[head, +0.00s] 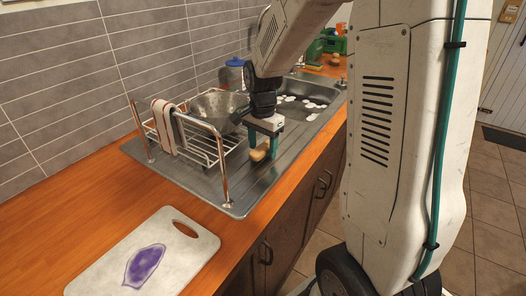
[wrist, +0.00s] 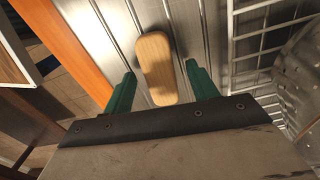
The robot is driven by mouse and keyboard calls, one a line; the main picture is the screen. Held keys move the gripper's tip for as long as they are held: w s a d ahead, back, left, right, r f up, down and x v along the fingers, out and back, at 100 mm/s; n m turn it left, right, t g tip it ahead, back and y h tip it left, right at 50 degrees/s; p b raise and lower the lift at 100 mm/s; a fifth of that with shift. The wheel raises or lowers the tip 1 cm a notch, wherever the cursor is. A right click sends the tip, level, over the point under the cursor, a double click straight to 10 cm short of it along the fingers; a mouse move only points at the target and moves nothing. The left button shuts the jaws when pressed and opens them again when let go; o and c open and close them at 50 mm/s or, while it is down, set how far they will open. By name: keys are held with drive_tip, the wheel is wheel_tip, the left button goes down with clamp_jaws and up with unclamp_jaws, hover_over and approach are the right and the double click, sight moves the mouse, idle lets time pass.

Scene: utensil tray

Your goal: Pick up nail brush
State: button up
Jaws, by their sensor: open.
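The nail brush (wrist: 157,68) has a pale wooden, rounded oblong back and lies on the ribbed metal drainboard (wrist: 118,18). My gripper (wrist: 161,84) is open and empty, with its two green fingers on either side of the brush's near end in the wrist view. I cannot tell how far above the drainboard the fingertips are. In the head view the brush (head: 258,154) shows as a small tan shape by the fingers of my gripper (head: 262,156), partly hidden by them. Its bristles are not visible from above.
A wire dish rack (head: 205,145) with a metal colander (head: 218,106) stands close left of my gripper. The sink (head: 305,98) with white suds lies behind. A white cutting board (head: 150,258) with a purple patch lies on the wooden counter (head: 75,205) in front.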

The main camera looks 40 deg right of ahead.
sight(263, 150)
drive_tip(key=c, duration=1.1)
drive_tip(key=shift+r, duration=0.15)
drive_tip(key=shift+w+r, duration=0.1)
drive_tip(key=shift+r, duration=0.45)
drive_tip(key=shift+s+a+r, duration=0.15)
drive_tip(key=shift+s+r, duration=0.15)
drive_tip(key=shift+r, duration=0.3)
drive_tip(key=shift+s+a+r, duration=0.1)
drive_tip(key=shift+s+r, duration=0.15)
drive_tip(key=shift+r, duration=0.35)
drive_tip(key=s+a, duration=0.2)
drive_tip(key=s, duration=0.2)
drive_tip(key=s+a+r, duration=0.1)
drive_tip(key=s, duration=0.4)
drive_tip(key=s+a, duration=0.2)
drive_tip(key=s, duration=0.2)
drive_tip(key=shift+s+a+r, duration=0.15)
drive_tip(key=shift+s+a, duration=0.2)
drive_tip(key=shift+s, duration=0.05)
drive_tip(key=shift+o, duration=0.6)
